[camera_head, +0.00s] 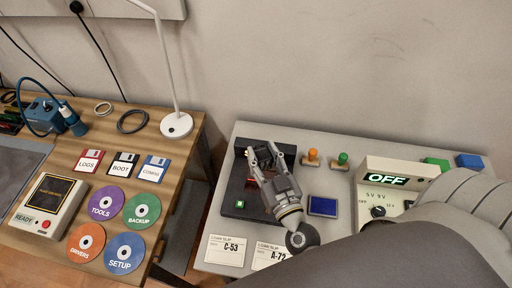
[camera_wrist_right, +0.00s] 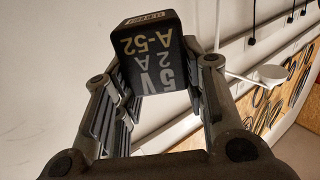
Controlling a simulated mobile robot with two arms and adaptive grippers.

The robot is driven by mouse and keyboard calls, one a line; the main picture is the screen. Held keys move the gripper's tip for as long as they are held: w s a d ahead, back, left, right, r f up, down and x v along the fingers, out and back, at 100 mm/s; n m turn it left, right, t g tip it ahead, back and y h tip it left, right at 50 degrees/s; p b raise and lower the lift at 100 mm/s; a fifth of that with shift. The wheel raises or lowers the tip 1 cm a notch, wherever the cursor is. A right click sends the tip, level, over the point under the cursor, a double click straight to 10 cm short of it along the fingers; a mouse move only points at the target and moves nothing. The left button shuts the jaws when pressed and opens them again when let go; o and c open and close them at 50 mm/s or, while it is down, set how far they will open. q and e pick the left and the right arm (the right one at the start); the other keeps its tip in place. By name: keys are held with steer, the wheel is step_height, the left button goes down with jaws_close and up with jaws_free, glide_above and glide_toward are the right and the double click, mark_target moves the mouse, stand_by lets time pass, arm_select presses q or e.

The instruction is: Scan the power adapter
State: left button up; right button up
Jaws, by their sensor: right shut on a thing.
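The power adapter (camera_wrist_right: 152,60) is a black block marked "5V 2A A-52" and "5V" in the right wrist view. My right gripper (camera_wrist_right: 152,75) is shut on it, with one finger on each side and the printed faces showing. In the head view my right gripper (camera_head: 262,154) is over a black device (camera_head: 236,188) with a green symbol, on the grey bench. I cannot tell whether it touches the device. The adapter is hard to make out there against the dark device. My left gripper is not in view.
A power supply (camera_head: 398,180) reading "OFF" stands to the right. Orange (camera_head: 312,155) and green (camera_head: 341,159) knobs and a blue pad (camera_head: 322,206) lie between. A wooden desk (camera_head: 120,105) holds disks.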

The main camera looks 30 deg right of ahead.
steer(key=shift+w+f, duration=0.2)
steer(key=shift+w, duration=0.3)
steer(key=shift+w+d+f, duration=0.15)
steer(key=shift+f, duration=0.2)
step_height(320, 180, down, 6)
steer(key=b, duration=0.7)
steer(key=shift+d+f, duration=0.1)
arm_select(q)
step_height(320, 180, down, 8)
steer(key=b, duration=0.1)
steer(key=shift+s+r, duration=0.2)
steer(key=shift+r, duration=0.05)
arm_select(e)
steer(key=shift+f, duration=0.45)
arm_select(q)
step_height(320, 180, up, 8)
steer(key=p, duration=0.7)
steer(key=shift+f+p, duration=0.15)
steer(key=shift+p, duration=0.15)
arm_select(e)
step_height(320, 180, up, 6)
steer(key=shift+r, duration=0.1)
